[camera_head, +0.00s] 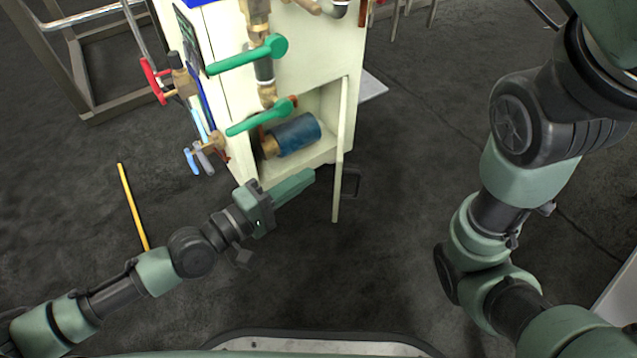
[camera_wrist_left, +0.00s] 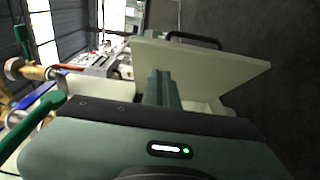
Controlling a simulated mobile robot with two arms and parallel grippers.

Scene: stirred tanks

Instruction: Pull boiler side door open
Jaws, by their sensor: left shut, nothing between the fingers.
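The cream boiler cabinet (camera_head: 231,100) stands at the top middle of the head view. Its side door (camera_head: 342,140) is swung out, seen nearly edge-on, with a dark handle (camera_head: 352,183) on its outer face. The door (camera_wrist_left: 200,68) also shows in the left wrist view, with its handle (camera_wrist_left: 193,38) on the far side. My left gripper (camera_head: 308,176) is shut and empty, low in front of the cabinet opening, with its fingertips on the inner side of the door. I cannot tell whether they touch it. My right arm is at the right; its gripper is out of view.
A blue cylinder (camera_head: 296,135) sits inside the opening. A yellow bar (camera_head: 133,206) lies on the floor at left. The dark floor right of the door is clear.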

